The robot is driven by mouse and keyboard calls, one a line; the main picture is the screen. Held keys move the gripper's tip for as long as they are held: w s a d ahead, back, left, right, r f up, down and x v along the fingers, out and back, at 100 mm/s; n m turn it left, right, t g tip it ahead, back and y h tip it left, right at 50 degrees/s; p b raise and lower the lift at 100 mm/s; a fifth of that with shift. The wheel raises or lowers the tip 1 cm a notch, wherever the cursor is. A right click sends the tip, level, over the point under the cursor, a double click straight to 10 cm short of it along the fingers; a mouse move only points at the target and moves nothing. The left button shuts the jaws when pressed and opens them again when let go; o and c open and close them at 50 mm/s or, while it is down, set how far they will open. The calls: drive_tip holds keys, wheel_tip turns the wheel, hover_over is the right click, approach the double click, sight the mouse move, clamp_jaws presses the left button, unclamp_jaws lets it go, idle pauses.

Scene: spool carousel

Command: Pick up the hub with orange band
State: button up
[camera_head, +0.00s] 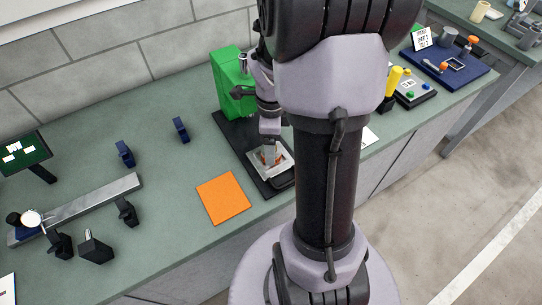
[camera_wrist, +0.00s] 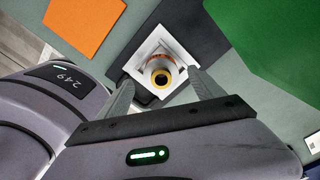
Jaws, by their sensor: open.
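In the head view the hub is mostly hidden behind my gripper, and the tray (camera_head: 284,166) sits on a dark base plate (camera_head: 247,165). My gripper (camera_wrist: 161,83) is open, with one finger on each side of the hub. It also shows in the head view (camera_head: 270,156), pointing down over the tray. I cannot tell whether the fingers touch the hub.
A green machine body (camera_head: 229,82) rises behind the tray. An orange square mat (camera_head: 223,198) lies to its left. Further left are a metal rail (camera_head: 90,207) and dark blocks. My arm covers the counter to the right; a yellow-handled device (camera_head: 392,84) and a blue tray (camera_head: 470,75) stand beyond.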

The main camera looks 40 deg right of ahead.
wheel_tip(320, 180, down, 3)
drive_tip(key=shift+w+f+b, duration=0.15)
drive_tip(key=shift+b, duration=0.25)
drive_tip(key=shift+r, duration=0.2)
drive_tip(key=shift+c, duration=0.3)
clamp_jaws()
drive_tip(key=shift+r, duration=0.1)
